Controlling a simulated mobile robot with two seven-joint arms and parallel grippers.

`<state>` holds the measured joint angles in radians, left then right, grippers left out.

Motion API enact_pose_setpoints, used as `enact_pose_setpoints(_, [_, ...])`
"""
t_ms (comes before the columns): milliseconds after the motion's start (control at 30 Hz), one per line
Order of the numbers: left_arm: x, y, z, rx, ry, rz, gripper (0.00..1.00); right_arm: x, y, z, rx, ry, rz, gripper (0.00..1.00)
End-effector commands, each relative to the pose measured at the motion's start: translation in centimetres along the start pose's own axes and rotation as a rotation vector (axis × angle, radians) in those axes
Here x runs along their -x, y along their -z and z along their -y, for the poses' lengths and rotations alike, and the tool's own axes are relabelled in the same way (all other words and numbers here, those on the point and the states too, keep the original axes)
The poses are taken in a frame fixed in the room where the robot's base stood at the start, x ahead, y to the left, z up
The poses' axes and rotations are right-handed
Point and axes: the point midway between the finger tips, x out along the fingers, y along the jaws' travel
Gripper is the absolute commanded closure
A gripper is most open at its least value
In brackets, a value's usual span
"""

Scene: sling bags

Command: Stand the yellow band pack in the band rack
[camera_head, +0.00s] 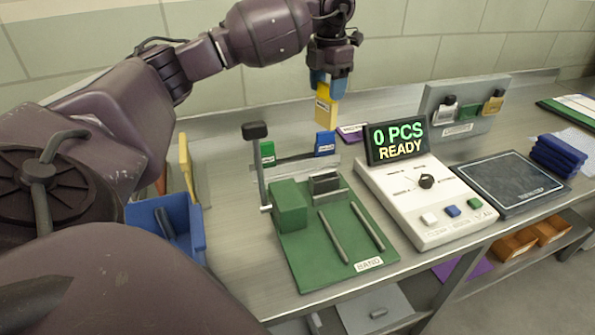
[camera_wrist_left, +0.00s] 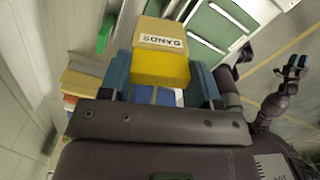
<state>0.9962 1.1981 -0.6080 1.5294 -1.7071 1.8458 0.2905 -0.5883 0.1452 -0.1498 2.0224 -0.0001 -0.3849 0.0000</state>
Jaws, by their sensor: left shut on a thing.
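My left gripper (camera_head: 330,82) is shut on the yellow band pack (camera_head: 326,104), which hangs below its blue fingers above the back of the bench. In the left wrist view, the yellow pack (camera_wrist_left: 160,66) sits between the fingers, with its "BANDS" label showing. The band rack (camera_head: 294,160) is a low grey holder behind the green band machine. A green pack (camera_head: 267,153) stands at its left and a blue pack (camera_head: 325,143) at its right, with a gap between them. The pack is above the rack, apart from it. My right gripper (camera_wrist_left: 297,64) shows small and open in the left wrist view.
The green band machine (camera_head: 310,262) has a raised lever at its left. A white counter (camera_head: 415,205) reads "0 PCS READY". A blue bin (camera_head: 187,240) stands left, a dark pad (camera_head: 511,184) and blue stack (camera_head: 558,155) right. A purple pack (camera_head: 350,132) lies near the rack.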

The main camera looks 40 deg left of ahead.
Motion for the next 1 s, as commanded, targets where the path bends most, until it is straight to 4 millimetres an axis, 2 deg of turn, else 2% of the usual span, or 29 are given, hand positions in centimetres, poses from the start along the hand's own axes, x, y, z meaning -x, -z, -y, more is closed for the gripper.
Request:
enact_pose_setpoints(300, [1.1, 0.6, -5.1, 0.659, -0.001, -0.002, 0.70, -1.0, -2.1, 0.3, 0.001, 0.004, 0.018, 0.57])
enact_pose_setpoints(500, [1.8, 1.4, -7.6, 1.018, -0.001, -0.002, 0.70, -1.4, -3.3, 0.5, 0.002, 0.007, 0.034, 0.57])
enact_pose_setpoints(633, [2.2, 1.7, -8.6, 1.173, -0.001, 0.000, 0.70, -1.6, -3.7, 0.5, 0.002, 0.008, 0.038, 0.57])
enact_pose_setpoints(800, [2.2, 2.0, -9.3, 1.266, -0.002, 0.000, 0.70, -1.7, -3.8, 0.6, 0.003, 0.009, 0.039, 0.57])
enact_pose_setpoints(867, [1.6, 2.0, -9.3, 1.275, -0.002, -0.001, 0.70, -1.8, -3.8, 0.6, 0.003, 0.009, 0.039, 0.57])
enact_pose_setpoints(1000, [-1.1, 2.0, -9.3, 1.276, -0.002, -0.005, 0.70, -1.9, -3.9, 0.6, 0.005, 0.009, 0.040, 0.57])
